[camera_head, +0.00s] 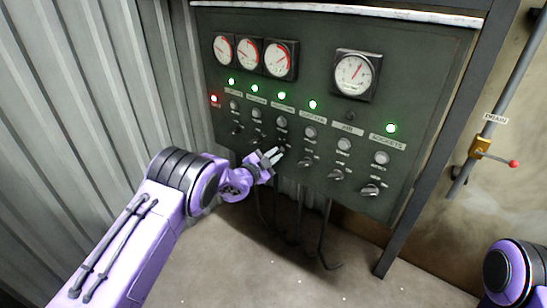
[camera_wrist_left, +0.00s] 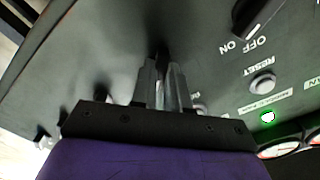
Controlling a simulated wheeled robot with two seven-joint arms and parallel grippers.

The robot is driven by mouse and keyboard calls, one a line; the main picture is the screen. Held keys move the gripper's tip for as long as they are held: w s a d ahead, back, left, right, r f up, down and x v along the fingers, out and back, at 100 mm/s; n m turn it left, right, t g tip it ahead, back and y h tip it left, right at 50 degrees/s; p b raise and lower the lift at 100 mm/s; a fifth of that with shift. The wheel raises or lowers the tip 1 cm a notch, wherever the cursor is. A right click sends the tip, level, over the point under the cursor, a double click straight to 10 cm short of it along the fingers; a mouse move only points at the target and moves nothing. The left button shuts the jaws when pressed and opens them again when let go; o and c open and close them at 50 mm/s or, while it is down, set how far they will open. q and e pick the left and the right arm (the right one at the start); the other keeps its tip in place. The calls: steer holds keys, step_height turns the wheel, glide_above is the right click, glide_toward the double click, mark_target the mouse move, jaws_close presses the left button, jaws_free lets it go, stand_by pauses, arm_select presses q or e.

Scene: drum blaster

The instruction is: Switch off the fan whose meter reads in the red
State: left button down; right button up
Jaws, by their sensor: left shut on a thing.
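A dark green control panel (camera_head: 330,110) holds three small round meters with red arcs: the left (camera_head: 223,48), the middle (camera_head: 248,53) and the right (camera_head: 278,59). Their needles are too small to read surely. Below them is a row of rotary switches. My left gripper (camera_head: 277,155) is at the third switch from the left, its fingers closed around a dark knob (camera_wrist_left: 161,48) that they mostly hide. In the left wrist view the gripper (camera_wrist_left: 163,82) faces the panel. A neighbouring knob (camera_wrist_left: 251,15) has OFF and ON marks beside it. My right gripper is out of view.
A larger meter (camera_head: 354,75) sits on the panel's right. Green lamps (camera_head: 282,96) and one red lamp (camera_head: 214,99) are lit above round reset buttons (camera_head: 310,132). Other switches sit close on both sides. A red-handled lever (camera_head: 497,155) is on the right wall.

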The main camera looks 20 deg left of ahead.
arm_select(q)
steer(key=n, duration=0.4)
steer(key=shift+n, duration=0.3)
steer(key=n, duration=0.4)
steer(key=shift+b, duration=0.3)
steer(key=shift+n, duration=0.3)
steer(key=c, duration=1.1)
jaws_free()
steer(key=b+v, duration=0.1)
steer(key=v, duration=0.9)
steer(key=shift+s+a, duration=0.1)
steer(key=shift+s, duration=0.2)
